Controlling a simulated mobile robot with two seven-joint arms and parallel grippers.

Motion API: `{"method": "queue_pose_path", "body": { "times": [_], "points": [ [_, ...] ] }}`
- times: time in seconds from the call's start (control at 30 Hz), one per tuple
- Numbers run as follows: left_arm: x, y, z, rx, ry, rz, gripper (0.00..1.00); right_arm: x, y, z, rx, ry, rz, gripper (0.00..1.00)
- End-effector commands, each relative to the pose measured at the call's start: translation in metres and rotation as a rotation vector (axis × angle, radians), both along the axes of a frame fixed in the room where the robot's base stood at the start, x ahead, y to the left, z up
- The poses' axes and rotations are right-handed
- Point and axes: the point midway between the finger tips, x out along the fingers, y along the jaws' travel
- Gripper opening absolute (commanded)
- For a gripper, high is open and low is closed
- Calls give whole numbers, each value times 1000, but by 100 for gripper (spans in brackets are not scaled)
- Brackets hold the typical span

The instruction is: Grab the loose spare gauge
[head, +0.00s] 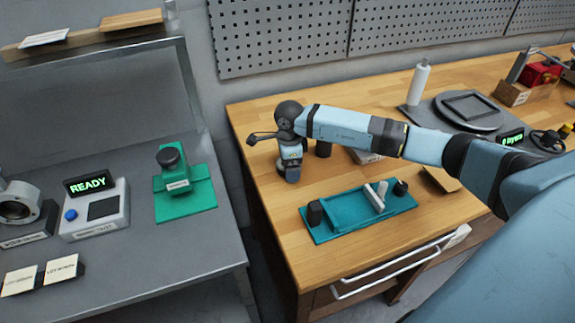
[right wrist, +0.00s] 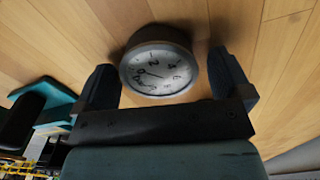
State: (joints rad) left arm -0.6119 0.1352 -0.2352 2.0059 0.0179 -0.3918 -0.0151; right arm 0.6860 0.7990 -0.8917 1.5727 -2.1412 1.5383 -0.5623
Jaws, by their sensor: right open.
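The loose spare gauge (right wrist: 158,72) is a round dial with a white numbered face and a dark rim, on the wooden bench top. In the right wrist view it sits between the two dark fingers of my right gripper (right wrist: 166,74), with room between it and each finger. The gripper is open and holds nothing. In the head view my right gripper (head: 289,174) points down at the bench's left part, behind the teal tray. I cannot make out the gauge's dial in the head view. My left gripper is not in view.
A teal tray (head: 345,228) with black knobs and a pale piece lies in front of my right gripper. A white bottle (head: 418,84) and a round plate (head: 455,113) are farther back. A gap separates the grey table (head: 130,250).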

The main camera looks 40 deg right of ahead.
Motion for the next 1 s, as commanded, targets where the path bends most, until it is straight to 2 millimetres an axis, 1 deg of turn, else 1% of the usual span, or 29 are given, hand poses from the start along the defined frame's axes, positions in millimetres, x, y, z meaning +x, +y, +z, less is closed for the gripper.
{"method": "queue_pose_path", "body": {
  "times": [0.07,0.23,0.27,0.3,0.37,0.4,0.47,0.5,0.83,0.93,1.0],
  "points": [
    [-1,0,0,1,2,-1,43,0,0,-5,1,0,0,97],
    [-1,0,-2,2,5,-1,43,0,0,-5,0,0,1,97],
    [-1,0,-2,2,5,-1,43,0,0,-5,0,0,1,92],
    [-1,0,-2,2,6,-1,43,0,0,-5,0,0,1,83],
    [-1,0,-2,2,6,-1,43,0,0,-5,0,0,1,69],
    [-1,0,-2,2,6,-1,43,0,0,-5,0,0,1,60],
    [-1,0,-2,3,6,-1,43,0,0,-5,0,0,1,46],
    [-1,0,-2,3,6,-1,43,0,0,-5,0,0,1,37],
    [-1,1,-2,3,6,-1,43,0,0,-1,0,-2,0,37],
    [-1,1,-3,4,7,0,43,1,-1,6,0,-3,0,37],
    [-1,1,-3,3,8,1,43,1,-1,14,-1,-4,1,37]
  ]
}}
